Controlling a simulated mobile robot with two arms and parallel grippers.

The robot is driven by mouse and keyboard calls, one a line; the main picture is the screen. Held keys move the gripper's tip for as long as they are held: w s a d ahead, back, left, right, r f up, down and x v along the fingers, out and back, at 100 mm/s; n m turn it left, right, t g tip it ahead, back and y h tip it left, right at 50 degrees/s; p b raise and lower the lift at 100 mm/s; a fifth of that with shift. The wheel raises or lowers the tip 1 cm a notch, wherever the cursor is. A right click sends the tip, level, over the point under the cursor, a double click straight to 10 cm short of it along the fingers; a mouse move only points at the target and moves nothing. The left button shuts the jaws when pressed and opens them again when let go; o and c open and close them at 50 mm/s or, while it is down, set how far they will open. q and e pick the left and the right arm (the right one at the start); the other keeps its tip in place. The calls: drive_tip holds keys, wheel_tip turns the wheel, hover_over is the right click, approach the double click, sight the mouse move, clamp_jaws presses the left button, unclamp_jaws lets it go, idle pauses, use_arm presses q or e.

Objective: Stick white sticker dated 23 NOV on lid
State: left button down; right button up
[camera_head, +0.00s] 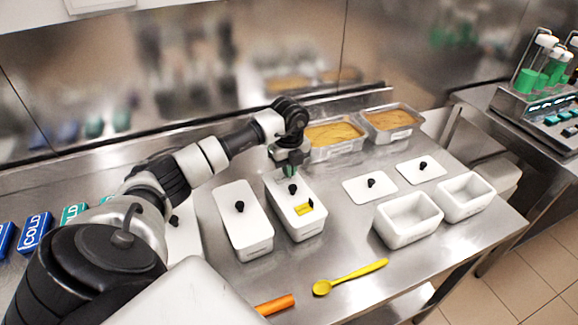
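A white lidded tub (312,225) stands near the middle of the steel counter, with a black knob and a small yellow label (304,209) on its lid. A second white lidded tub (243,219) stands to its left, its knobbed lid bare. My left gripper (290,173) points down over the back end of the labelled lid, behind the knob. I cannot tell its finger opening, or whether it touches the lid. I cannot make out a white sticker or any date. My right gripper is out of view.
Two open white tubs (408,234) and two loose lids (370,187) lie to the right. Pans of orange food (333,134) stand behind. A yellow spoon (350,277) and an orange handle (275,304) lie in front. Blue COLD blocks (35,231) are at left.

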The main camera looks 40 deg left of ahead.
use_arm(q)
drive_tip(key=c, duration=1.6)
unclamp_jaws()
drive_tip(key=o, duration=0.9)
drive_tip(key=shift+r, duration=0.1)
drive_tip(key=shift+r+p, duration=1.1)
drive_tip(key=shift+r, duration=0.15)
drive_tip(key=shift+r+p, duration=1.65)
drive_tip(key=shift+r, duration=0.55)
drive_tip(key=shift+f, duration=0.1)
